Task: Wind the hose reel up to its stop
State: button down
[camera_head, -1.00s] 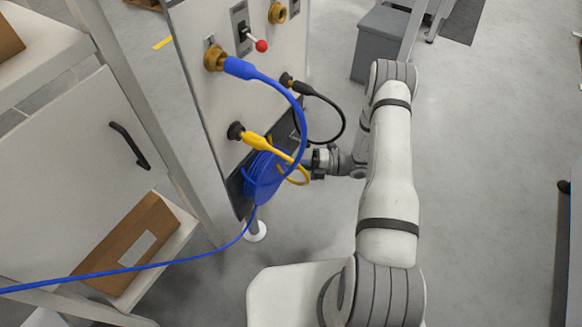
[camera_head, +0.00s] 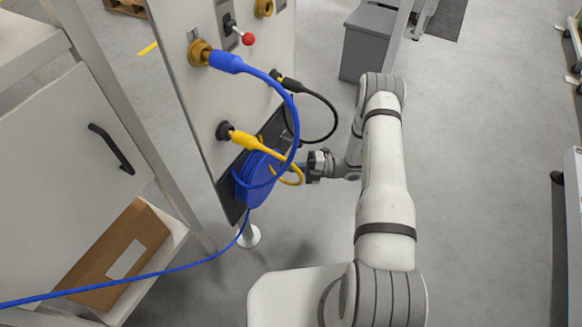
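The blue hose reel (camera_head: 257,180) is mounted low on the side of the upright panel (camera_head: 196,105). Blue hose (camera_head: 180,268) leaves it at the bottom and runs off to the lower left. My gripper (camera_head: 306,168) is at the right side of the reel, at about the height of its middle. The fingertips are partly hidden by the yellow cable and the reel edge. I cannot tell whether they hold the reel's handle.
A blue cable (camera_head: 293,105), a yellow cable (camera_head: 262,148) and a black cable (camera_head: 328,110) loop from the panel close to my gripper. A red-knobbed lever (camera_head: 247,39) sits above. A cardboard box (camera_head: 118,250) lies at lower left.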

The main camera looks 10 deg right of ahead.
jog(key=shift+w+d+f+t, duration=0.1)
jog(key=shift+w+d+t, duration=0.2)
jog(key=shift+w+d, duration=0.05)
notch_tip(320, 180, up, 4)
jog(key=s+p, duration=0.1)
jog(key=p, duration=0.3)
jog(key=s+d+f, duration=0.5)
jog(key=d, duration=0.2)
jog(key=shift+d, duration=0.25)
